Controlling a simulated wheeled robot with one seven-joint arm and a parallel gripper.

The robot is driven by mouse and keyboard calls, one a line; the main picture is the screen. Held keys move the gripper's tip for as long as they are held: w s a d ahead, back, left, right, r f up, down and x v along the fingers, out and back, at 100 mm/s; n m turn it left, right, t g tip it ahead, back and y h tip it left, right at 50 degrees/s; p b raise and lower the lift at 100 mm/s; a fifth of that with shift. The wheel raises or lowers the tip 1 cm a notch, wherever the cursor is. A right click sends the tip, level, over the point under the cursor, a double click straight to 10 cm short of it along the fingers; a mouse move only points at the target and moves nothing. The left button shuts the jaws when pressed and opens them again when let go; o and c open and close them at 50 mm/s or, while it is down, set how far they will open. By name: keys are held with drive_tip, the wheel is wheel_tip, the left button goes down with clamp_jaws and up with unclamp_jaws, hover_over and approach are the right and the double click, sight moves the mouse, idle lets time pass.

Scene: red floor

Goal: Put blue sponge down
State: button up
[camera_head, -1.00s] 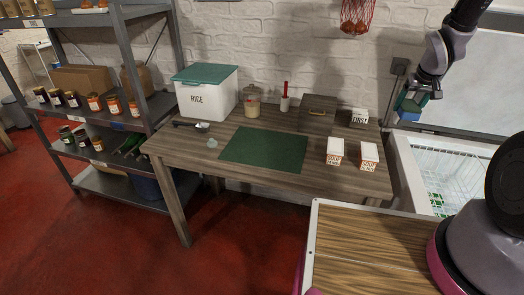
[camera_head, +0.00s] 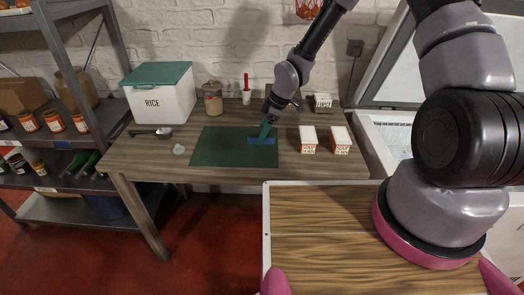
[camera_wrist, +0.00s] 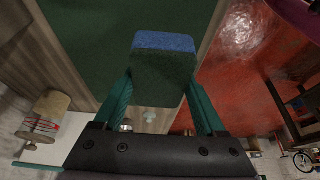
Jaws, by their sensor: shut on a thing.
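The sponge (camera_head: 257,141), blue on one face and dark green on the other, is over the right half of the green mat (camera_head: 215,147) on the wooden table. My gripper (camera_head: 264,131) reaches down from above and is shut on it. In the wrist view the sponge (camera_wrist: 163,68) sits between the two teal fingers of my gripper (camera_wrist: 162,82), its blue edge pointing away. The mat (camera_wrist: 85,40) fills the upper part of that view. I cannot tell whether the sponge touches the mat or is just above it.
Two soup cartons (camera_head: 308,140) (camera_head: 340,141) stand right of the mat. A scoop (camera_head: 152,132) lies left. The mat's left half is clear.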

sight(271, 131)
drive_tip(key=shift+d+f, duration=0.1)
drive_tip(key=shift+f, duration=3.3)
drive_tip(key=o, duration=1.3)
drive_tip(key=shift+f, duration=0.15)
drive_tip(key=shift+c, duration=0.2)
drive_tip(key=v, duration=1.2)
